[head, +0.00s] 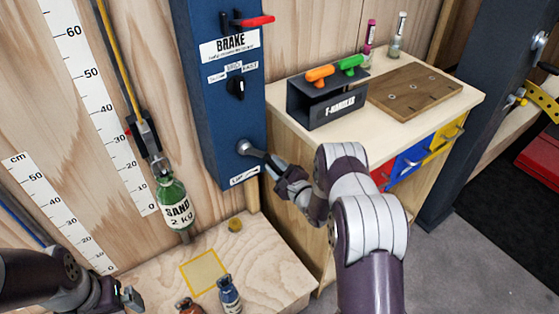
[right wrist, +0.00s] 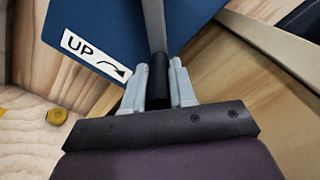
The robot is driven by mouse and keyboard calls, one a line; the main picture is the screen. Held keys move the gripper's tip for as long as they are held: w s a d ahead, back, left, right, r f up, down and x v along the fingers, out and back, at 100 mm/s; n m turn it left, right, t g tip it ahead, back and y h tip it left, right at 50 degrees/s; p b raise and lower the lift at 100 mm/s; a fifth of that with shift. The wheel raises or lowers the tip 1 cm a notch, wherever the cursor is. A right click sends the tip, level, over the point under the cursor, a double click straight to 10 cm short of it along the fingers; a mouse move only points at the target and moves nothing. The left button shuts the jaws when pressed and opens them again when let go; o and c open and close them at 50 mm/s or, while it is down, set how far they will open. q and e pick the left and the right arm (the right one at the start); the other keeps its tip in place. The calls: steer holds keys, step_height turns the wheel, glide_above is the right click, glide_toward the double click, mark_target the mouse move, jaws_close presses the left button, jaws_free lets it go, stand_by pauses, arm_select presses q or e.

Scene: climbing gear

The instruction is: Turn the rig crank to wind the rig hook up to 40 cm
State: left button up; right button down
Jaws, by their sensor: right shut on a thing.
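The rig crank (head: 252,150) sits low on the blue rig post, its arm pointing right and down. My right gripper (head: 283,172) is at the crank's outer end. In the right wrist view its fingers (right wrist: 160,88) are shut around the crank's black handle (right wrist: 160,75). The rig hook (head: 160,165) hangs under a black block (head: 145,132) on a yellow rope and carries a green bottle (head: 173,202) marked SAND 2 kg. A red pointer on the block is near the 30 mark of the cm scale (head: 95,95). My left gripper (head: 130,298) is at lower left, its jaws unclear.
The post has a BRAKE lever with a red handle (head: 255,21) and a black knob (head: 236,88). An UP label (right wrist: 95,55) with an arrow is beside the crank. A wooden cabinet with a T-HANDLES rack (head: 325,100) stands right. Small bottles (head: 229,292) stand on the low platform.

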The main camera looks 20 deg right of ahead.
steer(key=shift+m, duration=0.5)
steer(key=shift+s+a+f+b, duration=0.1)
steer(key=shift+s+a+f, duration=0.1)
steer(key=shift+a+f, duration=0.45)
steer(key=shift+s+a+f+b, duration=0.15)
steer(key=shift+a+f, duration=0.1)
steer(key=shift+a, duration=0.7)
steer(key=shift+s+a+f+b, duration=0.1)
steer(key=shift+s+a+f, duration=0.1)
steer(key=shift+a+f, duration=0.45)
steer(key=shift+a+r, duration=0.2)
steer(key=shift+a, duration=0.05)
steer(key=c, duration=0.9)
jaws_free()
steer(key=shift+r, duration=0.1)
